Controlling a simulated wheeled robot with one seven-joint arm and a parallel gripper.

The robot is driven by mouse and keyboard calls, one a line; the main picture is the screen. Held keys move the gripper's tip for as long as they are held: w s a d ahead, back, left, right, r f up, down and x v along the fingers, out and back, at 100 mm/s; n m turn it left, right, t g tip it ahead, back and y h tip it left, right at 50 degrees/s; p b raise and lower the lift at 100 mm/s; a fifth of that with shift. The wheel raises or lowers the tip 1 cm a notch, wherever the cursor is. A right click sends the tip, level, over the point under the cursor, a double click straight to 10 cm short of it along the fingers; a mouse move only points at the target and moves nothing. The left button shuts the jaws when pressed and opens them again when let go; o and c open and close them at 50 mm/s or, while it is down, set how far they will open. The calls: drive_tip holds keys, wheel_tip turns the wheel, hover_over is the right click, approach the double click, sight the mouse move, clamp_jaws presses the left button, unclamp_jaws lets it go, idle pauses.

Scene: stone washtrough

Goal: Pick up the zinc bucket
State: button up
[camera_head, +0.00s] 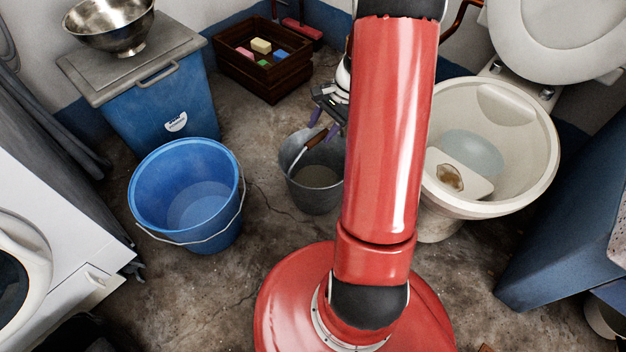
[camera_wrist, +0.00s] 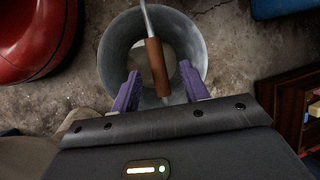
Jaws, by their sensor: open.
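The grey zinc bucket (camera_head: 318,200) stands upright on the floor left of my red arm, which hides part of its right side. Its wire handle is raised and carries a brown wooden grip (camera_head: 317,138). In the wrist view, the bucket (camera_wrist: 108,62) lies below my gripper and the wooden grip (camera_wrist: 157,68) shows over its mouth. My gripper (camera_wrist: 160,85) is open, with one purple finger on each side of the grip and visible gaps between. In the head view, my gripper (camera_head: 325,122) is at the handle above the bucket's rim, partly hidden by my arm.
A blue bucket (camera_head: 150,208) stands to the left, with a lidded blue bin (camera_head: 165,105) behind it. A wooden crate (camera_head: 270,78) with colored blocks is at the back. A toilet (camera_head: 540,150) is close on the right. A white machine (camera_head: 50,190) is at far left.

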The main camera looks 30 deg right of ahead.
sight(317, 136)
drive_tip(key=b+x, duration=0.1)
drive_tip(key=x, duration=0.3)
drive_tip(key=shift+a+f, duration=0.1)
drive_tip(key=shift+f, duration=0.3)
clamp_jaws()
drive_tip(key=shift+w+r, duration=0.1)
drive_tip(key=shift+r, duration=0.05)
idle(0.9)
